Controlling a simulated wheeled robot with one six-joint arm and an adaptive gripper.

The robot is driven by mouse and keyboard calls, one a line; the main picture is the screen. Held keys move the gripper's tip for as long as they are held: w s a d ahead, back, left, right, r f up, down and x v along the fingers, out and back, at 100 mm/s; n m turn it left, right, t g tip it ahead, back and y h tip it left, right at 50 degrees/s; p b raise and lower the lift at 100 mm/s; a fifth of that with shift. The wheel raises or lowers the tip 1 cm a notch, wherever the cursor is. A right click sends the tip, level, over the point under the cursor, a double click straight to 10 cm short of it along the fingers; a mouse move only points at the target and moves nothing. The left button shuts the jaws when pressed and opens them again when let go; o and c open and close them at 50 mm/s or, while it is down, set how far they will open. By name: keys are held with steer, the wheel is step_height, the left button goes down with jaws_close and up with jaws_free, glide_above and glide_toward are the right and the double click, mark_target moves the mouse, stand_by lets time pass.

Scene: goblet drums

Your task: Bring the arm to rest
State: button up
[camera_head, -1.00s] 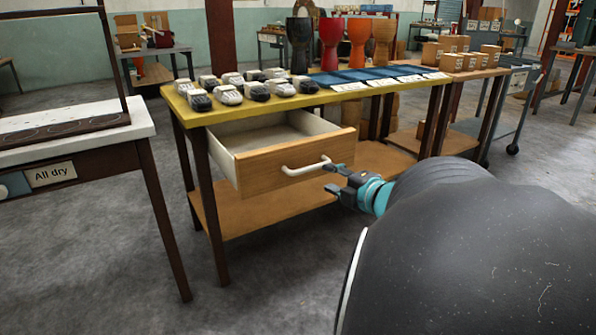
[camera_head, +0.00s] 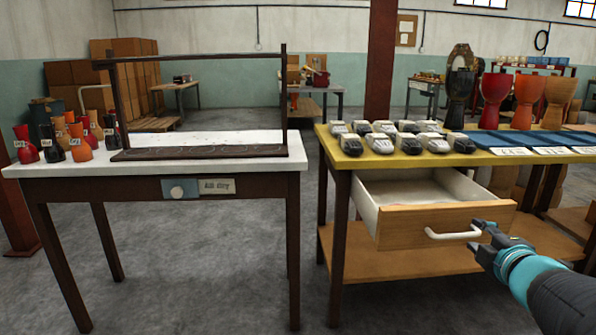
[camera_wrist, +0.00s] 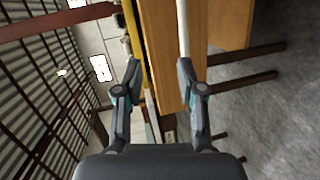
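My gripper (camera_head: 480,236) is at the lower right of the head view, close by the right end of the white drawer handle (camera_head: 452,235). In the wrist view its two fingers (camera_wrist: 160,78) stand apart, so it is open. The white handle also shows in the wrist view (camera_wrist: 183,30), running up from near the right finger. Whether a finger touches the handle I cannot tell. The wooden drawer (camera_head: 400,226) is pulled out from under the yellow-topped table (camera_head: 375,160) and looks empty inside. The rest of my arm leaves the picture at the lower right.
Dark and whitish blocks (camera_head: 409,143) and goblet drums (camera_head: 494,100) stand on the yellow table. A white-topped table (camera_head: 220,168) stands to the left, with a dark frame (camera_head: 122,100) and small drums (camera_head: 80,145). Grey floor (camera_head: 240,270) is free between the tables.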

steer(key=s+a+f+m+g+y+p, duration=0.2)
steer(key=s+a+m+g+p, duration=0.4)
steer(key=s+a+m, duration=0.9)
steer(key=s+a+f+g, duration=0.1)
steer(key=s+a+g, duration=0.2)
steer(key=a, duration=0.4)
steer(key=shift+s+g, duration=0.2)
steer(key=shift+g, duration=0.1)
steer(key=shift+s, duration=0.1)
